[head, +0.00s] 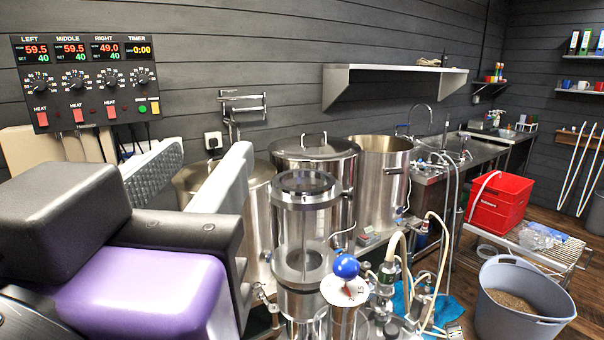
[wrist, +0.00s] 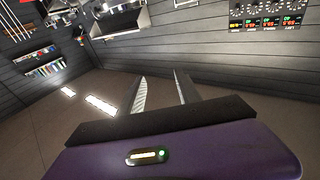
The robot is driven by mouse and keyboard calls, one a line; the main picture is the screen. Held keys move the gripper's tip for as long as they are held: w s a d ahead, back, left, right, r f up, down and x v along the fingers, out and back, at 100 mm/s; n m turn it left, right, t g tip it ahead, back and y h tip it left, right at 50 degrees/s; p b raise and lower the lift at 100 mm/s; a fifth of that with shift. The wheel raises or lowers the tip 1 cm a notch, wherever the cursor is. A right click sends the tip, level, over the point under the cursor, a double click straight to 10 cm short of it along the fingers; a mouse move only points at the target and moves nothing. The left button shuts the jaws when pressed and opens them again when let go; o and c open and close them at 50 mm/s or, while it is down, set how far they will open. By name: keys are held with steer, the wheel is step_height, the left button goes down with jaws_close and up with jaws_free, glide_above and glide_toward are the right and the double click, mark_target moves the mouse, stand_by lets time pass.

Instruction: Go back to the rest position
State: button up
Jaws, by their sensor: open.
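My gripper (head: 205,157) is at the left of the head view, in front of the left kettle. Its two pale fingers stand apart with nothing between them. The wrist view also shows the open, empty gripper (wrist: 160,80), with wall and ceiling beyond it in a tilted picture. My purple and black wrist housing fills the lower left of the head view and hides part of the left kettle (head: 190,172).
A control panel (head: 85,82) hangs at upper left. Lidded and open kettles (head: 318,150) (head: 380,165) stand along the wall. A clear cylinder (head: 303,225) and a blue-knobbed valve (head: 346,266) are near. Red crates (head: 497,200) and a grey tub (head: 520,320) are right.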

steer(key=a+f+n+t+y, duration=0.2)
steer(key=a+f+n+y, duration=0.35)
steer(key=n+y, duration=0.35)
steer(key=s+d+f+n+g+y, duration=0.15)
steer(key=d+f, duration=0.25)
steer(key=f, duration=0.4)
steer(key=d+f+n+g+y, duration=0.1)
steer(key=d+f+y, duration=0.2)
steer(key=f, duration=0.5)
steer(key=s+d+f+m+g+h, duration=0.2)
steer(key=s+d+f+m+h, duration=0.3)
steer(key=s+d+f, duration=0.5)
steer(key=s+d+f+m+g+h, duration=0.2)
steer(key=s+d+f+m+h, duration=0.3)
steer(key=s+d+f, duration=0.6)
steer(key=d+f+h, duration=0.1)
steer(key=d+h, duration=0.1)
steer(key=d, duration=0.2)
steer(key=shift+d+f+m, duration=0.25)
steer(key=shift+d+m, duration=0.1)
steer(key=shift+d, duration=0.05)
